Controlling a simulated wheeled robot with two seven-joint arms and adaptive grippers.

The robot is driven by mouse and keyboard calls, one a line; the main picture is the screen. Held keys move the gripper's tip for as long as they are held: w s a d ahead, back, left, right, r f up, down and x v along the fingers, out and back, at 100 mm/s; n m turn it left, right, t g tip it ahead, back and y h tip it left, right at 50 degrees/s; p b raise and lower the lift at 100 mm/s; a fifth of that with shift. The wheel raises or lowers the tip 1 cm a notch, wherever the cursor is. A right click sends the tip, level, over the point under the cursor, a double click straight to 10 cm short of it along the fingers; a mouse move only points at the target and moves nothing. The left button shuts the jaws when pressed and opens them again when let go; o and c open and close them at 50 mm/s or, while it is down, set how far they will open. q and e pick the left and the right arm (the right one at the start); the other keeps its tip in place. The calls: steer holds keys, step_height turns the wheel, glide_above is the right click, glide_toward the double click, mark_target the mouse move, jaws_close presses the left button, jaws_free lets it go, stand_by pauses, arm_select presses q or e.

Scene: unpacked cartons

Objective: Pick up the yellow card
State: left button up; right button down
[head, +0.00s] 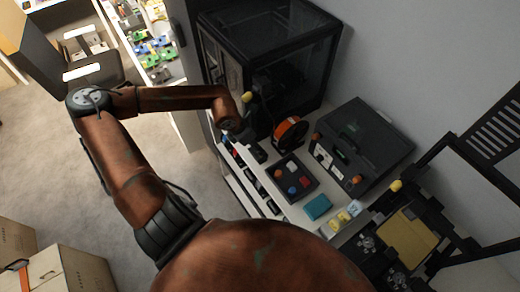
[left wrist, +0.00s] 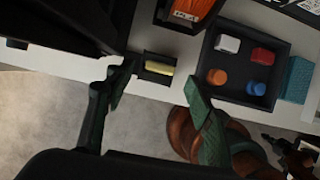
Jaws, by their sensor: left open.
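A small yellow piece (left wrist: 158,67), which looks like the yellow card, sits in a small black holder (left wrist: 146,76) on the white table in the left wrist view. I cannot pick it out for certain in the head view. My left gripper (left wrist: 160,80) is open and empty, its two dark fingers on either side of the yellow piece in the picture; whether they touch it I cannot tell. In the head view the left gripper (head: 254,149) is a dark shape over the table's near edge, partly hidden by the wrist. My right gripper is not in view.
A dark tray (head: 291,180) with red, white, blue and orange pieces lies beside the holder, with an orange spool (head: 290,133) behind. A black enclosure (head: 275,60), a teal box (head: 317,207) and a dark machine (head: 362,145) crowd the table. Floor is open at left.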

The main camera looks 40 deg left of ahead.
arm_select(q)
steer(key=x, duration=0.3)
steer(key=shift+w+f+p, duration=0.15)
steer(key=shift+w+p, duration=0.15)
steer(key=shift+w+d+f, duration=0.1)
steer(key=shift+w+f, duration=0.1)
steer(key=shift+f, duration=0.35)
steer(key=shift+c, duration=1.3)
steer(key=c, duration=0.7)
steer(key=shift+o, duration=0.2)
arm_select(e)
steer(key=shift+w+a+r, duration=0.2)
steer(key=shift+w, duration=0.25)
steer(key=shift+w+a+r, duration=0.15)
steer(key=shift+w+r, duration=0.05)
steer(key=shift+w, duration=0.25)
arm_select(q)
steer(key=shift+r, duration=0.1)
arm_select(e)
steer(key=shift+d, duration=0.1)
